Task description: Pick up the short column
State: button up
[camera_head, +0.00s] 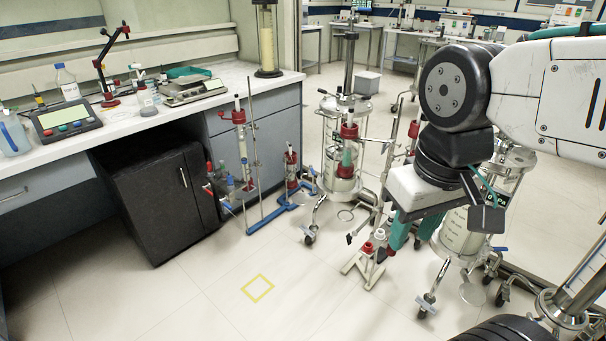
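Several glass columns with red fittings stand on the floor, and I cannot tell for certain which is the short column. The smallest standing one is a red-capped column (291,168) beside a blue-based stand (283,209). A taller, thin column (243,150) with red clamps stands left of it. A thicker column (347,155) with a red top sits in a wheeled metal frame to the right. My gripper (414,236) points down at the right of the view, apart from these columns. Its teal fingers look spread, with nothing seen between them. My arm hides part of the area behind it.
A white stand with red-capped pieces (369,252) stands on the floor just left of my gripper. Wheeled column frames (462,235) crowd the right. A bench (110,130) and a black cabinet (160,195) line the left. Floor around the yellow square (258,289) is clear.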

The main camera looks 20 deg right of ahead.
aim_at(348, 131)
jog(key=z, duration=1.15)
jog(key=k, duration=0.1)
jog(key=u, duration=2.25)
jog(key=i, duration=1.3)
jog(key=z, duration=1.35)
jog(key=i, duration=0.9)
jog(key=z, duration=0.15)
